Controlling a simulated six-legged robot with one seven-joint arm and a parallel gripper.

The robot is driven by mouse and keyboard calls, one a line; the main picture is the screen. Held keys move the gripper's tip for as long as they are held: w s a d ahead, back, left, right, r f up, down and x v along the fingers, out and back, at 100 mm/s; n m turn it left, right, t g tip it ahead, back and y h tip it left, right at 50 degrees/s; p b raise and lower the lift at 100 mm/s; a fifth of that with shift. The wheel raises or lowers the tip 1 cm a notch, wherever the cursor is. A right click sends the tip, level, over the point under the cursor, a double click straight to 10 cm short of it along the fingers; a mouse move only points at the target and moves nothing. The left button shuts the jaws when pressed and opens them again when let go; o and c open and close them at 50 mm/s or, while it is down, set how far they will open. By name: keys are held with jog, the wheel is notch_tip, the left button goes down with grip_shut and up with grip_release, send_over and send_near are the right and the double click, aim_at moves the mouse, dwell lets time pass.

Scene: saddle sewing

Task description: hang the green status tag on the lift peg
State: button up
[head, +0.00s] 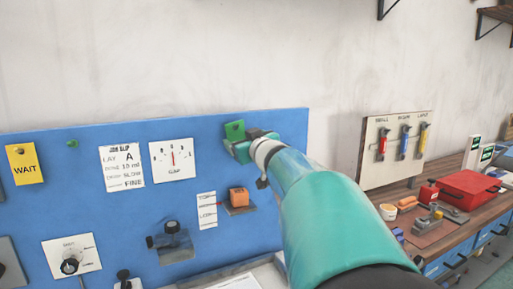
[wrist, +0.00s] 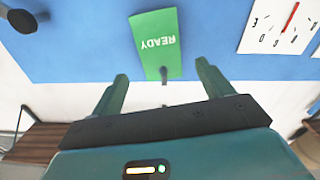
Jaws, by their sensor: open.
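The green status tag (wrist: 155,40) reads READY, upside down in the wrist view. It lies against the blue panel with a small dark peg (wrist: 164,74) at its top edge, and looks hung there. In the head view the tag (head: 234,130) shows just beyond my gripper (head: 243,147). In the wrist view my gripper (wrist: 161,78) is open, its two green fingers apart on either side of the peg and short of the tag. Nothing is held. A bare green peg (head: 72,143) sits farther left; no label shows which peg is the lift peg.
The blue panel (head: 120,220) carries a yellow WAIT tag (head: 24,163), a job slip (head: 121,167), a dial (head: 172,160), an orange block (head: 238,197) and knobs. A bench with a red toolbox (head: 468,188) stands at right.

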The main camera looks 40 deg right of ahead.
jog(key=v, duration=0.9)
jog(key=shift+s, duration=0.15)
jog(key=shift+a, duration=0.1)
jog(key=s+a+f+g+y, duration=0.2)
jog(key=s+a+f+g, duration=0.2)
jog(key=a+f, duration=0.4)
jog(key=s+a+f+g+y, duration=0.1)
jog(key=s+a+f+g, duration=0.2)
jog(key=s+a+f, duration=0.2)
jog(key=s+a+f+n+g+y, duration=0.1)
jog(key=s+a+f+g, duration=0.3)
jog(key=a+f, duration=0.8)
jog(key=s+a+y, duration=0.1)
jog(key=a, duration=0.4)
jog(key=shift+s+a+g+y, duration=0.2)
jog(key=shift+a+g+y, duration=0.1)
jog(key=shift+a, duration=0.05)
jog(key=shift+f, duration=0.1)
